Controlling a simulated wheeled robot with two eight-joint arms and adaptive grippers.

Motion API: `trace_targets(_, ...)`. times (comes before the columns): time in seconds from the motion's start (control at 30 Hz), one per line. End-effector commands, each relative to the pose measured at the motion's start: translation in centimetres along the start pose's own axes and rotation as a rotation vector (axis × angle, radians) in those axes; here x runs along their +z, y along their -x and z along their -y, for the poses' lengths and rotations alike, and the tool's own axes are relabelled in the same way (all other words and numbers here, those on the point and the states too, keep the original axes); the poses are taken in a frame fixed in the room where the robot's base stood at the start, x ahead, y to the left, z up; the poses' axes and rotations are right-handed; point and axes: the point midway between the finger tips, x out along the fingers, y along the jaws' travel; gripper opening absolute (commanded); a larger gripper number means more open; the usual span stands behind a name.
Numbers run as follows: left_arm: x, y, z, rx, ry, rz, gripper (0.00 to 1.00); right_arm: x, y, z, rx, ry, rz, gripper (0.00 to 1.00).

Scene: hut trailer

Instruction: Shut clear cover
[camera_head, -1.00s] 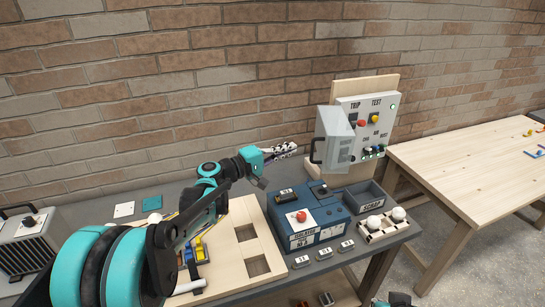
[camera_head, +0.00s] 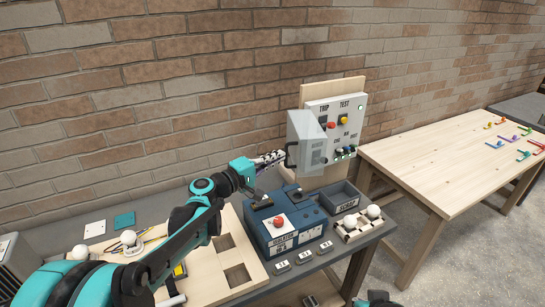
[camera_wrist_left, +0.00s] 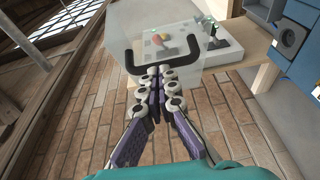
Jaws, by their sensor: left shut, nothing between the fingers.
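The clear cover (camera_head: 306,141) stands open on the left side of the white control panel (camera_head: 352,112), jutting out toward me, with a black handle (camera_head: 289,158) on its free edge. My left gripper (camera_head: 282,154) is shut and empty, its fingertips at the handle. In the left wrist view the closed fingertips (camera_wrist_left: 162,72) are right beside the black handle (camera_wrist_left: 133,62), in front of the cover (camera_wrist_left: 150,22). I cannot tell whether they touch it. Only a piece of my right arm shows at the bottom edge; its gripper is not visible.
A blue isolator box (camera_head: 284,243) with a red button and a scrap bin (camera_head: 351,203) stand below the panel. A wooden board (camera_head: 228,285) lies at left. A light wooden table (camera_head: 420,170) stands to the right.

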Motion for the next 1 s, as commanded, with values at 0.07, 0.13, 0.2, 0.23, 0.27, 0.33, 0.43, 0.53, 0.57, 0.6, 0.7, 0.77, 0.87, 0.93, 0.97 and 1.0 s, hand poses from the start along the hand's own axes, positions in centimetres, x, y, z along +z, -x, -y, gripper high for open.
trace_targets(0.07,0.8,-0.3,-0.1,0.0,0.0,-0.023,0.0,-0.1,0.1,0.0,0.0,0.0,0.0,0.0)
trace_targets(0.13,1.8,-0.6,-0.1,-0.001,0.001,-0.056,0.0,-0.1,0.2,0.0,0.0,0.0,0.0,0.0)
trace_targets(0.2,3.0,-1.1,-0.1,-0.002,0.002,-0.1,0.0,-0.2,0.3,0.0,0.0,0.0,0.0,0.0)
trace_targets(0.23,3.6,-1.3,-0.1,-0.002,0.002,-0.123,0.0,-0.2,0.3,0.0,0.0,0.0,0.0,0.0)
trace_targets(0.27,4.2,-1.6,-0.1,-0.002,0.002,-0.146,0.0,-0.2,0.3,0.0,0.0,0.0,0.0,0.0)
trace_targets(0.33,5.6,-2.3,-0.1,-0.003,0.002,-0.197,0.0,-0.3,0.4,0.0,0.0,0.0,0.0,0.0)
trace_targets(0.43,7.3,-3.4,-0.1,-0.002,0.002,-0.224,0.0,-0.3,0.5,0.0,0.0,0.0,0.0,0.0)
trace_targets(0.53,9.1,-4.9,-0.1,-0.002,0.003,-0.225,0.0,-0.3,0.5,0.0,0.0,0.0,0.0,0.0)
trace_targets(0.57,9.6,-5.4,-0.2,-0.002,0.003,-0.224,0.0,-0.3,0.5,0.0,0.0,0.0,0.0,0.0)
trace_targets(0.6,10.3,-6.0,-0.2,-0.002,0.003,-0.224,0.0,-0.3,0.5,0.0,0.0,0.0,0.0,0.0)
trace_targets(0.7,11.9,-7.8,-0.2,-0.003,0.002,-0.225,0.0,-0.3,0.4,0.0,0.0,0.0,0.0,0.0)
trace_targets(0.77,12.8,-8.9,-0.3,0.0,0.002,-0.231,0.0,-0.3,0.4,0.0,0.0,0.0,0.0,0.0)
trace_targets(0.87,14.3,-11.1,-0.6,0.009,0.004,-0.289,0.0,-0.3,0.4,0.0,0.0,0.0,0.0,0.0)
trace_targets(0.93,15.1,-12.5,-0.4,0.002,0.005,-0.343,0.0,-0.3,0.4,0.0,0.0,0.0,0.0,0.0)
trace_targets(0.97,15.4,-13.1,-0.3,-0.002,0.006,-0.356,0.0,-0.3,0.4,0.0,0.0,0.0,0.0,0.0)
trace_targets(1.0,15.6,-13.9,-0.3,-0.005,0.004,-0.366,0.0,-0.3,0.4,0.0,0.0,0.0,0.0,0.0)
